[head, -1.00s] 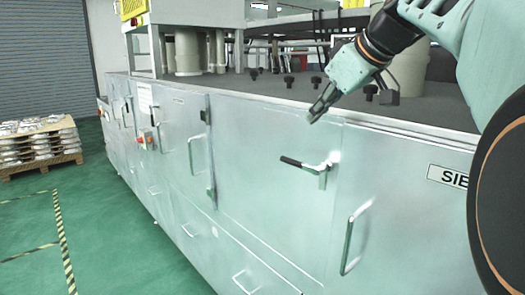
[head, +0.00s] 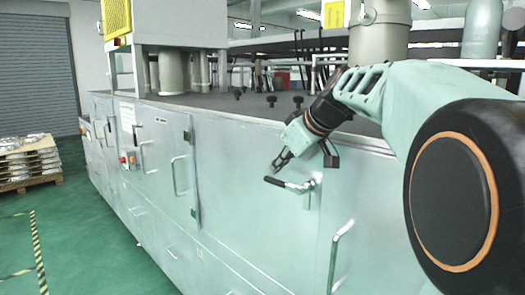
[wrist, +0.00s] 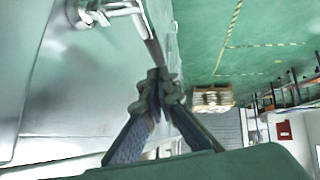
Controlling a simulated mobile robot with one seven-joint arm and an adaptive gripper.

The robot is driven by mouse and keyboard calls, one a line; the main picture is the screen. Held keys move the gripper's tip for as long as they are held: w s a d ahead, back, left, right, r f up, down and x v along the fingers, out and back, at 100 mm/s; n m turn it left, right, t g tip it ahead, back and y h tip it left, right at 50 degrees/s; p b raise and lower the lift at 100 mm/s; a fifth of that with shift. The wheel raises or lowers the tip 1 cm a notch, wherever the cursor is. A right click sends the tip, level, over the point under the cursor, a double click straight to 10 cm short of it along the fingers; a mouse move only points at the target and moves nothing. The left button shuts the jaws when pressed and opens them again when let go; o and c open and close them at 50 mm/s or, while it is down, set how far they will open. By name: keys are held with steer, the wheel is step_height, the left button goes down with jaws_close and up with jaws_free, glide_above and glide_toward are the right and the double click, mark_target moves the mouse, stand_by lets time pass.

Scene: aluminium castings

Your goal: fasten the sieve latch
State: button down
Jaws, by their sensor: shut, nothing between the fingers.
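The sieve latch (head: 290,185) is a metal lever with a black grip, mounted on a pale cabinet panel (head: 240,200). In the head view its handle lies roughly level, with the black grip to the left and the pivot to the right. My gripper (head: 277,167) is shut and empty just above the black grip. In the wrist view the latch (wrist: 105,12) is at the top, its dark grip pointing down toward my gripper's closed fingertips (wrist: 157,78). I cannot tell whether the fingertips touch the grip.
A vertical door handle (head: 338,250) stands right of the latch. Another door with a handle (head: 179,175) is to the left. Black knobs (head: 271,100) stand on the cabinet top. A pallet of castings (head: 30,160) sits far left on the open green floor (head: 85,240).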

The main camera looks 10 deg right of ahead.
steer(key=shift+d+f, duration=0.1)
steer(key=shift+f, duration=0.75)
steer(key=shift+p, duration=0.65)
steer(key=shift+w+f+g, duration=0.1)
steer(key=shift+w+g, duration=0.05)
steer(key=shift+g, duration=0.15)
steer(key=shift+p, duration=0.3)
